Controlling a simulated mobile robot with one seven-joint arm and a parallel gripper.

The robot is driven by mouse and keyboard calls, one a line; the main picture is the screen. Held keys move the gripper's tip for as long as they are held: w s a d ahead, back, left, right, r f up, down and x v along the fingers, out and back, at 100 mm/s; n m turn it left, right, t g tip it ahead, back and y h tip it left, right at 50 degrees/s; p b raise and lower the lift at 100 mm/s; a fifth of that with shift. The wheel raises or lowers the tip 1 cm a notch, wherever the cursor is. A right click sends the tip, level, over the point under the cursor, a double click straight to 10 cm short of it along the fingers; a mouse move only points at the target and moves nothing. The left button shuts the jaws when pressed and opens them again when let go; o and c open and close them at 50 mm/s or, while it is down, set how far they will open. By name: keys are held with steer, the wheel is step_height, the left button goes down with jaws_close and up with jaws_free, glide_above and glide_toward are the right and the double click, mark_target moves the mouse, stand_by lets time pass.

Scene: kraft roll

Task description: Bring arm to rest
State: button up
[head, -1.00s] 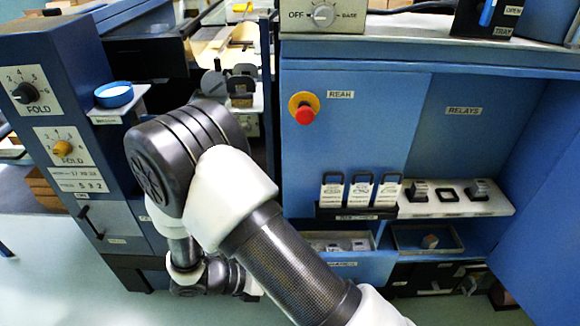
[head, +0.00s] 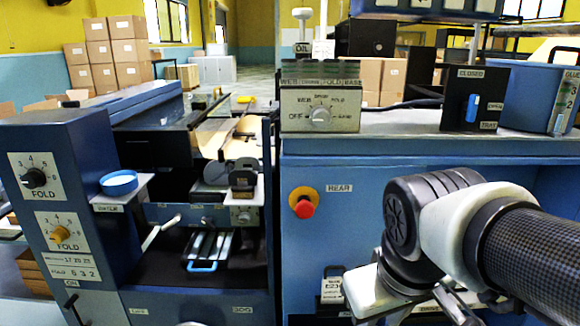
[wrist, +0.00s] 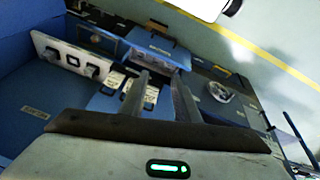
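My arm reaches in from the right in the head view, in front of the blue cabinet (head: 330,235). My gripper is at its lower end, mostly cut off by the bottom edge there. In the wrist view the two dark fingers of my gripper (wrist: 159,86) stand apart with nothing held between them. Beyond the fingers lie the cabinet's lower trays and the floor, seen at a tilt.
A red rear knob (head: 304,204) sits on the cabinet face left of my arm. The selector box (head: 320,108) and the tray switch box (head: 474,97) stand on the cabinet top. Open floor (wrist: 270,45) shows beyond.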

step_height(320, 180, up, 23)
steer(key=s+m+t+p, duration=0.1)
steer(key=m+p, duration=0.1)
steer(key=p, duration=1.8)
steer(key=shift+s+d+m+t+p, duration=0.15)
steer(key=shift+d+m+t+p, duration=0.15)
steer(key=shift+d+m+t, duration=0.1)
